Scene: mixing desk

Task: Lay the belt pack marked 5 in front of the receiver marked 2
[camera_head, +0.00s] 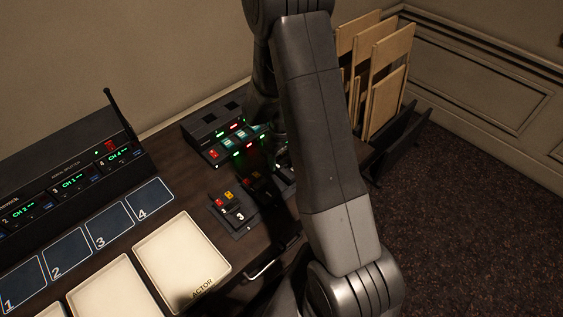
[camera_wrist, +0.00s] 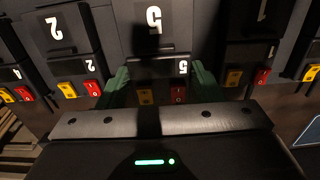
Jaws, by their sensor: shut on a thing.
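In the wrist view, the black belt pack marked 5 (camera_wrist: 136,38) sits between the green-tipped fingers of my gripper (camera_wrist: 160,86), which is shut on it. Its yellow and red switches face my gripper. It is in a row between neighbouring packs; I cannot tell whether it is lifted. In the head view my arm hides much of this area, and I cannot make out pack 5. The receiver marked 2 (camera_head: 25,211) is in the black rack at the left, showing CH 2. A blue square marked 2 (camera_head: 67,258) lies in front of it and is empty.
In the wrist view, the belt pack marked 2 (camera_wrist: 62,35) is at left and one marked 1 (camera_wrist: 258,25) at right. In the head view, a pack marked 3 (camera_head: 235,213) is nearer me. Cream trays (camera_head: 180,255) line the front; an antenna (camera_head: 120,115) rises from the rack.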

